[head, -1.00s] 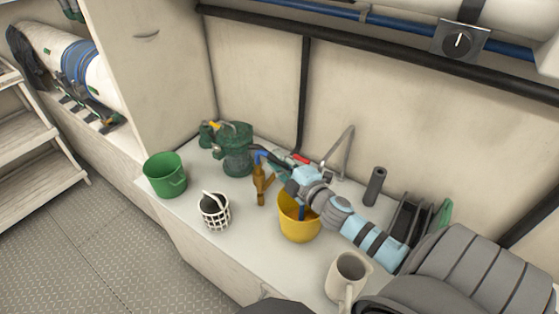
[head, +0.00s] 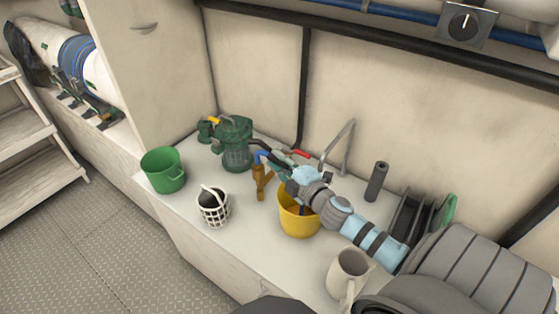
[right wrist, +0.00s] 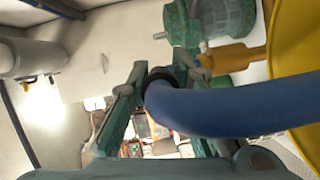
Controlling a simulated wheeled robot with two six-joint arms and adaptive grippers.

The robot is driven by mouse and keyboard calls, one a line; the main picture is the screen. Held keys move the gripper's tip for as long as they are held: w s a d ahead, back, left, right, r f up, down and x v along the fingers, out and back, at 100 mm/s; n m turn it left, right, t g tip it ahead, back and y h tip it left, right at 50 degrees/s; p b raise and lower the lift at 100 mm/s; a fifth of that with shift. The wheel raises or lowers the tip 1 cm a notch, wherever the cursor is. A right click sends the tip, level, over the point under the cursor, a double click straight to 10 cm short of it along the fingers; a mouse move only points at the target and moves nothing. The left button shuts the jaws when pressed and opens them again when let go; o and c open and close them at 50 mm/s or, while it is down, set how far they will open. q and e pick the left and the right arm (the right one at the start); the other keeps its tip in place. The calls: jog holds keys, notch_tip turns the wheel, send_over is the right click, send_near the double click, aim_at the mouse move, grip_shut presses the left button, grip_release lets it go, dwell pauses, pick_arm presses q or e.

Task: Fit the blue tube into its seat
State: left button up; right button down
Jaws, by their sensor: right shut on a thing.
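The blue tube (right wrist: 220,108) shows large in the right wrist view, with a dark ring near its end. My right gripper (right wrist: 152,75) is shut on it near that ring. The tube runs from the fingers to the right, towards the yellow bucket (head: 299,222). In the head view my right gripper (head: 276,162) is above the counter, and a blue end (head: 262,156) shows at its fingers. A bronze fitting (head: 260,182) stands just below and left of the fingers. A green strainer (head: 236,143) is behind it. I cannot tell which opening is the seat. My left gripper is not in view.
A green bucket (head: 163,172) and a white basket (head: 213,208) stand at the left of the counter. A beige jug (head: 347,270), a dark cylinder (head: 376,180) and a metal faucet (head: 341,140) stand near my right arm. The front middle counter is clear.

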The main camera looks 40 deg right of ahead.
jog(key=shift+f, duration=0.15)
jog(key=c, duration=1.4)
grip_release()
jog(key=shift+o, duration=0.2)
jog(key=s+r, duration=0.1)
jog(key=s, duration=1.1)
jog(key=shift+a, duration=0.45)
